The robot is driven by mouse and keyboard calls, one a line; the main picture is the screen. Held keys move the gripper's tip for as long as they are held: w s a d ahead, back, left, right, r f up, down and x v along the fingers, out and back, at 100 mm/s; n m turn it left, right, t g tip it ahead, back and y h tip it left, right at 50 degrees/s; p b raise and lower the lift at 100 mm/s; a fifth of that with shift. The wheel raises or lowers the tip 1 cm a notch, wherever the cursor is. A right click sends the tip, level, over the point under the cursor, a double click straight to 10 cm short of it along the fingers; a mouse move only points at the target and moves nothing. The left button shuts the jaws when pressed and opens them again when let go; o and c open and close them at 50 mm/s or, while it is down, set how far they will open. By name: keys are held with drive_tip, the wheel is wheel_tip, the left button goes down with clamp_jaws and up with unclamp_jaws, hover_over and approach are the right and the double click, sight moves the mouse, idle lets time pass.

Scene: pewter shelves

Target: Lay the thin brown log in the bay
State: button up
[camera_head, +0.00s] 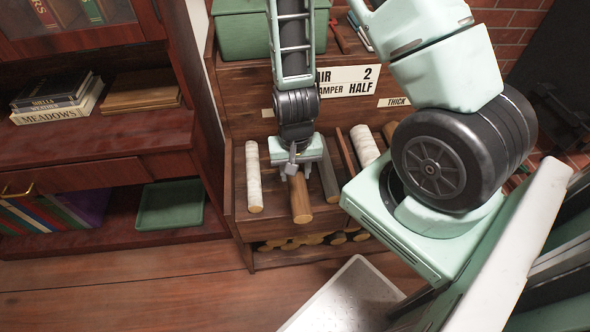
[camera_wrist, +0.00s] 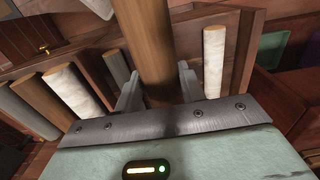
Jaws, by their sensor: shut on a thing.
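The brown log (camera_head: 301,202) points out toward me, its round cut end facing the front of the wooden rack. My gripper (camera_head: 296,170) is above the rack and shut on this log, with the wrist pointing down. In the wrist view the log (camera_wrist: 152,45) runs away between my two fingers (camera_wrist: 160,88). The log is between a white-barked log (camera_head: 254,180) and a grey log (camera_head: 328,178) in the rack's open bay (camera_head: 278,216). I cannot tell whether the log rests on the bay floor or hangs just above it.
Signs (camera_head: 348,80) stand behind, below a green box (camera_head: 243,35). More log ends (camera_head: 300,240) show in a lower slot. A dark red bookcase (camera_head: 100,145) stands at left.

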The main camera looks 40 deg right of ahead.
drive_tip(key=shift+w+d+f, duration=2.45)
drive_tip(key=shift+w+d, duration=0.8)
drive_tip(key=shift+w, duration=1.55)
drive_tip(key=shift+w+d+f+b, duration=0.1)
drive_tip(key=shift+w+f+b, duration=0.05)
drive_tip(key=shift+f+b, duration=3.7)
drive_tip(key=shift+f+p, duration=0.5)
drive_tip(key=o, duration=1.2)
drive_tip(key=shift+o, duration=0.2)
drive_tip(key=shift+r, duration=0.1)
wheel_tip(320, 180, up, 17)
drive_tip(key=p, duration=0.3)
drive_tip(key=shift+r, duration=0.1)
